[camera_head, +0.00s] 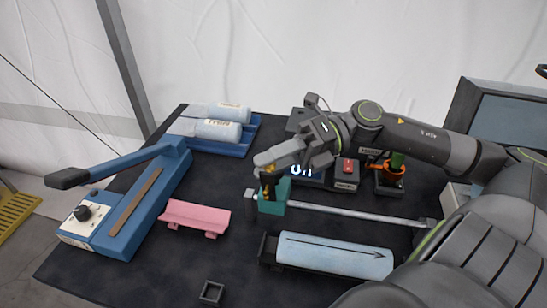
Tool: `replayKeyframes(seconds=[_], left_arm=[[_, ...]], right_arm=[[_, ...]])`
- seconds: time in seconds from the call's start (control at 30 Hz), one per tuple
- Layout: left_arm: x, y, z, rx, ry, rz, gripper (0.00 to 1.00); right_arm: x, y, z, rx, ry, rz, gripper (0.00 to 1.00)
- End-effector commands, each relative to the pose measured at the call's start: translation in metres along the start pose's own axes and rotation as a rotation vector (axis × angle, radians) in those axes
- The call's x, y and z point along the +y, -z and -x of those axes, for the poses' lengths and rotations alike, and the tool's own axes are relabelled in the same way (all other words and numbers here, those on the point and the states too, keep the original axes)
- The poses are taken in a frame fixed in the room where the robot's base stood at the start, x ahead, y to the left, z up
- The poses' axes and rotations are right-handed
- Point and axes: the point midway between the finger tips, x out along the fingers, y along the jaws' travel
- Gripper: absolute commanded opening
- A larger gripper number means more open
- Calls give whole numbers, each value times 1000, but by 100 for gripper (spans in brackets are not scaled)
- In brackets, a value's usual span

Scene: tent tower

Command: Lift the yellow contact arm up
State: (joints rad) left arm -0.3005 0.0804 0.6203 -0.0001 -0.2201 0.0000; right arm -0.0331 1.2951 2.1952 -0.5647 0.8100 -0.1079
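My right gripper (266,168) reaches in from the right, its fingertips just above a teal block (272,207). A small yellow piece (267,188), which looks like the yellow contact arm, shows at the teal block just under the fingertips. The fingers hide much of it, so I cannot tell whether they touch or hold it. The gap between the fingers does not show. A grey rod (350,214) runs from the teal block to the right. My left gripper is not in view.
A blue sealer (125,215) with a raised dark handle stands at the left. A pink stand (195,217) and a small dark square holder (212,292) lie nearby. A light-blue roll (335,255) lies in front; a blue tray (240,142) holds white rolls behind. An orange piece (393,172) stands right.

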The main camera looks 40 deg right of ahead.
Motion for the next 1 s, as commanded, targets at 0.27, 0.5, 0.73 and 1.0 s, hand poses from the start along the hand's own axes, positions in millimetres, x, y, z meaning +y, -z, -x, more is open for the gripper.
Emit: replayKeyframes(seconds=[0.27, 0.5, 0.73, 1.0], left_arm=[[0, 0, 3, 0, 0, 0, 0], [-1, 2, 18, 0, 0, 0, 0], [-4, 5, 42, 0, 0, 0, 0], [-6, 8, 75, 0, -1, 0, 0]], right_arm=[[1, 0, 4, 3, 0, -5, 40], [2, 0, 26, 4, 6, -9, 40], [4, -2, 60, 1, 5, -9, 40], [4, -3, 118, -2, 6, -8, 40]])
